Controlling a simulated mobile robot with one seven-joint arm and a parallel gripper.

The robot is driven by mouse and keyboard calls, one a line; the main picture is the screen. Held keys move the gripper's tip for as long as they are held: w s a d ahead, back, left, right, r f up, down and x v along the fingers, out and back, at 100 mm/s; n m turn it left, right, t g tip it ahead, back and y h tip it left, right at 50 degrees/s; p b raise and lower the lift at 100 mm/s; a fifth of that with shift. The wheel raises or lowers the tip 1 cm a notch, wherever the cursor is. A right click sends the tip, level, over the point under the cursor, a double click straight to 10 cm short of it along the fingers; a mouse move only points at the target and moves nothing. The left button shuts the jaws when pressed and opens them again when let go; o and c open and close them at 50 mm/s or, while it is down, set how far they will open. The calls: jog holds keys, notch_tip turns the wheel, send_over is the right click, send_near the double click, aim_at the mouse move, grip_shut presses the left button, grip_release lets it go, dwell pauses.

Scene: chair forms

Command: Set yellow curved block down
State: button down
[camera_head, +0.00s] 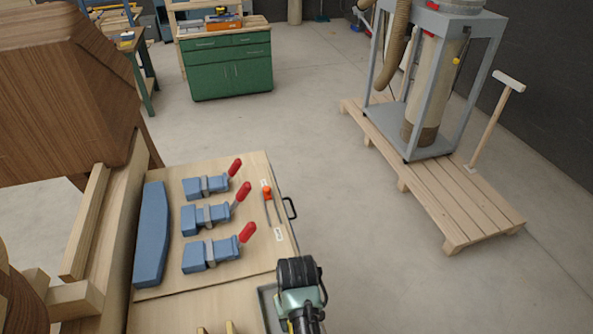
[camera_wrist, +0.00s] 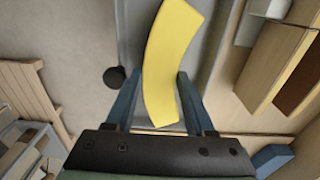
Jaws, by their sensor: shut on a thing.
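The yellow curved block (camera_wrist: 168,58) is between the two blue-grey fingers of my gripper (camera_wrist: 158,82) in the wrist view. The fingers are shut on it, one on each side. Its far end reaches the top edge of that picture. Grey surface shows behind the block; I cannot tell whether the block touches it. In the head view my dark and green arm end stands over a grey tray (camera_head: 268,312) at the bench's front right. The block and fingertips cannot be made out there.
The wooden bench top (camera_head: 160,310) carries a long blue curved block (camera_head: 151,235) and several blue clamps with red handles, one being the nearest clamp (camera_head: 212,255). An orange-handled tool (camera_head: 267,193) lies near the right edge. A pallet (camera_head: 440,185) stands on the floor to the right.

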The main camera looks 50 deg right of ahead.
jog(key=shift+f, duration=0.1)
jog(key=c, duration=0.5)
grip_release()
jog(key=shift+s+a+r+p, duration=0.1)
jog(key=shift+r+p, duration=0.2)
jog(key=shift+r, duration=5.85)
